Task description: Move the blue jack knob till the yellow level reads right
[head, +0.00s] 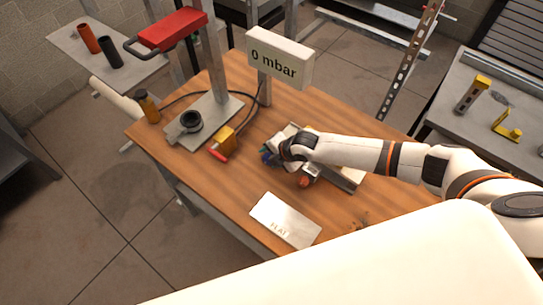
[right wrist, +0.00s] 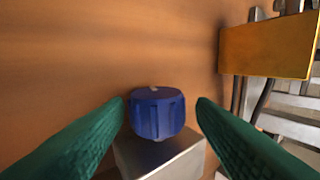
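The blue jack knob (right wrist: 157,112) is ribbed, with a pale mark on top. In the right wrist view it sits at the end of a grey metal block (right wrist: 160,155). My right gripper (right wrist: 161,101) is open, its green fingers on either side of the knob with a gap showing at the right. In the head view this gripper (head: 268,156) is over the wooden table and largely hides the knob. A yellow block (right wrist: 268,45) shows at upper right of the wrist view; I cannot tell whether it is the level, and no reading shows. My left gripper is out of view.
A plate marked FLAT (head: 285,220) lies at the table's (head: 345,212) front. A "0 mbar" sign (head: 279,59) stands behind. A yellow box with a red lever (head: 223,138) and a metal stand (head: 205,121) are left of my gripper.

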